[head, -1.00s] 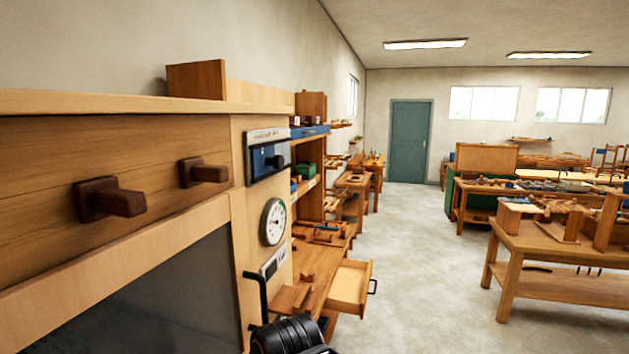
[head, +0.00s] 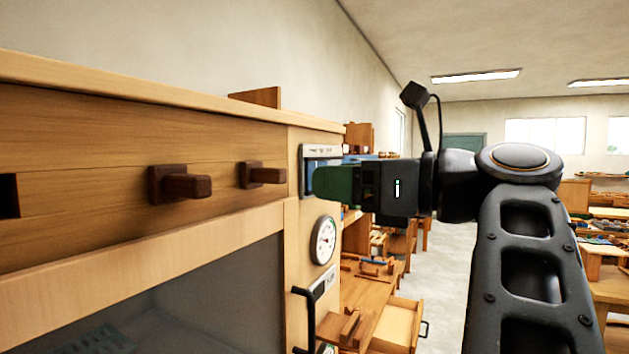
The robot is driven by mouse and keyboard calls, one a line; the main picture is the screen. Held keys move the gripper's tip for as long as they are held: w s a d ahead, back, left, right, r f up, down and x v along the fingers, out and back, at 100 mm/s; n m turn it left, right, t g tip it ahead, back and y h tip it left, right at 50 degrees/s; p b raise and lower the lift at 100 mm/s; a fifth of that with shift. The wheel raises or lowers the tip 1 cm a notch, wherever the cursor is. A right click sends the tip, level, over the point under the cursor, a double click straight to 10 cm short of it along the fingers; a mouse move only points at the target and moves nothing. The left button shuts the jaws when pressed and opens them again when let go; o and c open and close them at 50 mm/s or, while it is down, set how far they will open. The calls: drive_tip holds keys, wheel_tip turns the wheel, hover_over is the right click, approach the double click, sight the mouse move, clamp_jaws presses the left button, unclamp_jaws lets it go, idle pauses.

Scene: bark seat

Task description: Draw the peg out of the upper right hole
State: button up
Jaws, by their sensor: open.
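Two dark brown wooden pegs stick out of the wooden panel on the left, each with a square collar against the wood. The right peg (head: 265,174) sits near the panel's right end; the other peg (head: 182,186) is to its left. Their holes are hidden behind the collars. My gripper (head: 322,185), with dark green fingers, is open and points left. It is to the right of the right peg in the picture, apart from it and holding nothing. Its fingers overlap each other in this side view.
A dark square hole (head: 9,195) is empty at the left edge. A blue-faced box (head: 308,165) is partly behind my gripper, with a round gauge (head: 323,240) below and a black handle (head: 311,315) lower. An open drawer (head: 397,325) juts out at lower right.

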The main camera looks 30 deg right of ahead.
sight(283, 175)
drive_tip(key=x, duration=0.8)
drive_tip(key=shift+a+r, duration=0.15)
drive_tip(key=shift+p+x, duration=0.3)
drive_tip(key=shift+x, duration=0.95)
drive_tip(key=shift+c, duration=0.3)
clamp_jaws()
drive_tip(key=v, duration=1)
idle(0.5)
drive_tip(key=shift+s, duration=0.1)
